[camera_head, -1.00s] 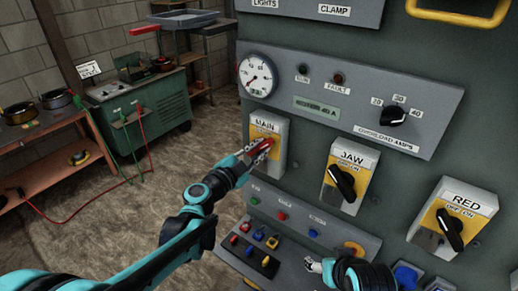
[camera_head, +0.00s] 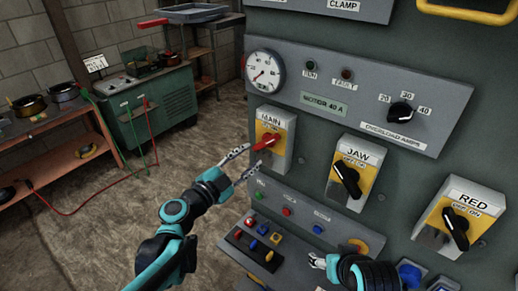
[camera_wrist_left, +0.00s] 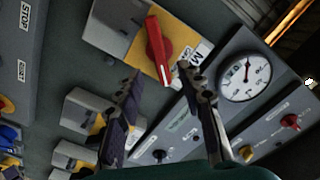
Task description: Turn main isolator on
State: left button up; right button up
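The main isolator (camera_head: 287,128) is a grey box with a yellow plate under a MAIN label on the green panel. Its red handle (camera_head: 267,141) slants from lower left to upper right in the head view. It also shows in the left wrist view, where the red handle (camera_wrist_left: 157,50) stands nearly upright. My left gripper (camera_head: 243,163) is open, its two fingers apart, just in front of and below the handle. I see no contact. The OFF/ON lettering is too small to read. My right gripper (camera_head: 317,262) is low at the panel's lower controls; its finger opening is unclear.
The JAW isolator (camera_head: 352,172) and RED isolator (camera_head: 459,218), with black handles, stand to the right. A gauge (camera_head: 264,72) sits above. A sloped button panel (camera_head: 305,215) juts out below. Open floor (camera_head: 120,210) lies to the left.

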pick_arm(q)
jog(key=v, duration=0.3)
jog(key=shift+s+a, duration=0.15)
jog(key=shift+s, duration=0.15)
jog(key=s+f+n+g+y+b, duration=0.35)
jog(key=s+f+n+g, duration=0.2)
jog(key=s+f, duration=0.45)
jog(key=s+a+f+n+g+y+b, duration=0.2)
jog(key=s+a+f+n+y, duration=0.5)
jog(key=a+f+n, duration=0.3)
jog(key=shift+s+a+n, duration=0.45)
jog(key=shift+s+a, duration=0.15)
jog(key=shift+a, duration=0.15)
